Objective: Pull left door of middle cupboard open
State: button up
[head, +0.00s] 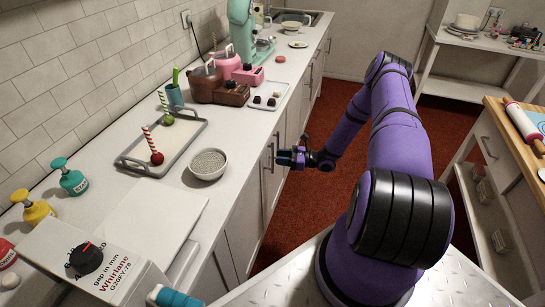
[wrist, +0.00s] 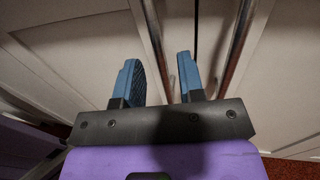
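The middle cupboard's left door (wrist: 75,45) is shut, with a long vertical metal bar handle (wrist: 152,25) near its inner edge. The right door (wrist: 292,75) beside it is also shut and has a matching bar handle (wrist: 243,50). My gripper (wrist: 160,75) is open, its blue fingers spread and pointing at the doors. In the wrist view the left handle runs between the two fingers, and the right handle lies outside the right finger. I see no finger touching the handle. In the head view my gripper (head: 285,157) is close in front of the cupboard handles.
The white counter (head: 235,190) runs above the cupboards, with a bowl (head: 208,164) and a tray (head: 160,148) on it. Red carpet (head: 320,140) is clear in front of the doors. A wooden-topped table (head: 497,108) stands at the right.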

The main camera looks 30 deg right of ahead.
jog(key=shift+x, duration=1.85)
jog(key=shift+c, duration=0.5)
grip_shut()
